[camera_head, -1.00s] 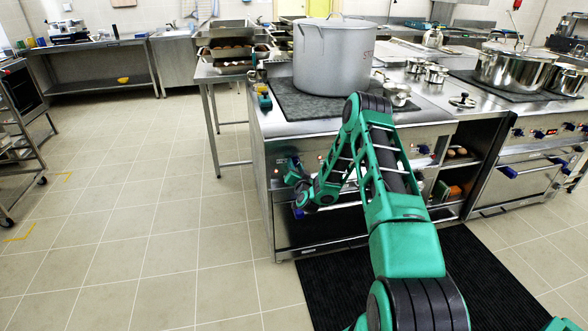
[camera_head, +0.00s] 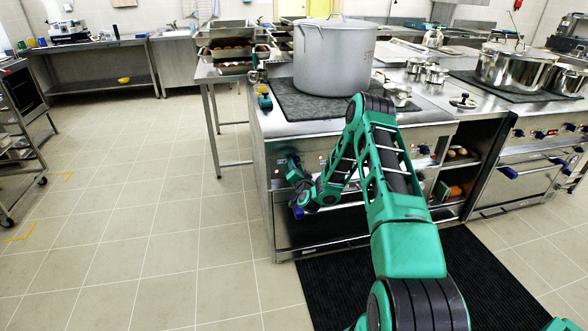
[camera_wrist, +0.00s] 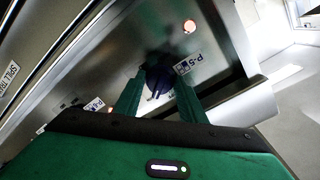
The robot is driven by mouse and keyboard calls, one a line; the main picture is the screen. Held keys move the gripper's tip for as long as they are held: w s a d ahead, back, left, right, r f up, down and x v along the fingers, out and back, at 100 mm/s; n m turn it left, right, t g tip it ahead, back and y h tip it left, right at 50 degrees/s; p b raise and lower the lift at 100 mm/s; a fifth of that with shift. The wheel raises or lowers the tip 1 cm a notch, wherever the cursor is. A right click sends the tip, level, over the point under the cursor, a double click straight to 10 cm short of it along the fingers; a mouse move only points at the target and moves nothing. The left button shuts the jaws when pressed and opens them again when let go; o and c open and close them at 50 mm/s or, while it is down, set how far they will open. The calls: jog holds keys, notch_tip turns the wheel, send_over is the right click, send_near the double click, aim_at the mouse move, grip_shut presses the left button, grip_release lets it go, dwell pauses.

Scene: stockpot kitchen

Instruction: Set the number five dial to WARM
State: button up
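In the wrist view a dark blue dial (camera_wrist: 158,82) stands on the steel control panel (camera_wrist: 120,65), between the two green fingers of my gripper (camera_wrist: 159,90). The fingers are apart, one on each side of the dial; whether they press on it is too dark to tell. In the head view my gripper (camera_head: 293,168) is at the left end of the stove's front panel (camera_head: 275,152), and the arm hides part of that panel.
A large stockpot (camera_head: 333,58) stands on the hob above. A blue oven handle (camera_head: 298,212) is just below my gripper. The tiled floor (camera_head: 150,210) to the left is clear.

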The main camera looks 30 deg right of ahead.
jog(key=shift+o, duration=0.8)
jog(key=v, duration=1)
jog(key=shift+s+a, duration=0.15)
jog(key=shift+s, duration=0.05)
jog(key=shift+r, duration=0.1)
